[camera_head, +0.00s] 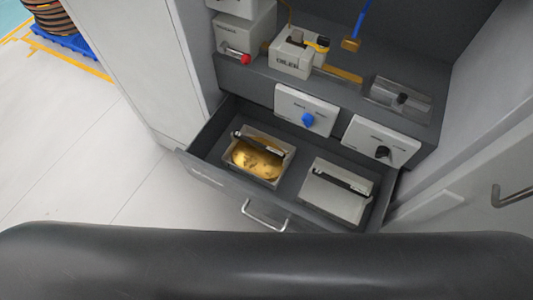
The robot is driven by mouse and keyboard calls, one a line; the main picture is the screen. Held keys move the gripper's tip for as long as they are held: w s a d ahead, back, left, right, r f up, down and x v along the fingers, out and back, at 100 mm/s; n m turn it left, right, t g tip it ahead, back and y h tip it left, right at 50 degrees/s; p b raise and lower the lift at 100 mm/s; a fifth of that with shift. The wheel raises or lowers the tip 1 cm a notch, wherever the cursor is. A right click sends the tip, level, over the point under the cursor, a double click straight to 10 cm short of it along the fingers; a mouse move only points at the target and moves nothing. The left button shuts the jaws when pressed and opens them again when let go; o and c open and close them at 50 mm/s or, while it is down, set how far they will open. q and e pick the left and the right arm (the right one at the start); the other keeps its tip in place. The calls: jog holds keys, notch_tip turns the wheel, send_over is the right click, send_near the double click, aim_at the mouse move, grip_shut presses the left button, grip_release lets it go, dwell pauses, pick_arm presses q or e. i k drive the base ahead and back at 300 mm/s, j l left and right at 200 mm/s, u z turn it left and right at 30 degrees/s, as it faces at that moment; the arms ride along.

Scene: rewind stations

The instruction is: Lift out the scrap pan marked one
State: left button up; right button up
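Two pans lie side by side in an open grey drawer (215,180) at the middle of the view. The left pan (285,167) is a light metal box with a gold-coloured heap in it and a dark bar handle across its back part. The right pan (327,195) is pale, with a similar dark bar across it and no gold heap visible. I cannot read a number on either pan. Neither of my grippers is in view.
The drawer has a metal handle (263,216) at its front. Above its back are panels with a blue knob (307,120) and a black knob (382,152). A shelf above holds a grey block unit (291,58).

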aim_at(264, 159)
jog(key=j, duration=0.45)
jog(key=j+z, duration=0.35)
jog(key=j, duration=0.5)
